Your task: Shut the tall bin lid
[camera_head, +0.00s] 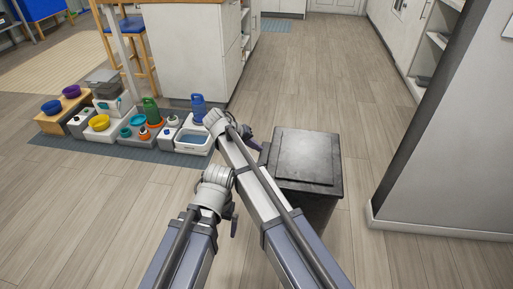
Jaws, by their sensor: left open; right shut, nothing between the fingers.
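The tall bin (312,208) is dark grey and stands upright on the floor right of my arms. Its lid (307,157) lies flat across the top and looks down; I cannot tell if a small gap is left at its edge. My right gripper (253,144) is beside the lid's left edge, small and partly hidden behind its own arm; it looks shut and empty. I cannot tell if it touches the bin. My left gripper (234,225) is lower and further left, apart from the bin, open and empty. My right arm hides part of the bin's left side.
Pet bowls, bottles and boxes stand on a blue-grey mat (170,168) at the left. A white cabinet (190,50) stands behind them. A grey wall end (440,130) rises at the right. The floor (330,80) behind the bin is clear.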

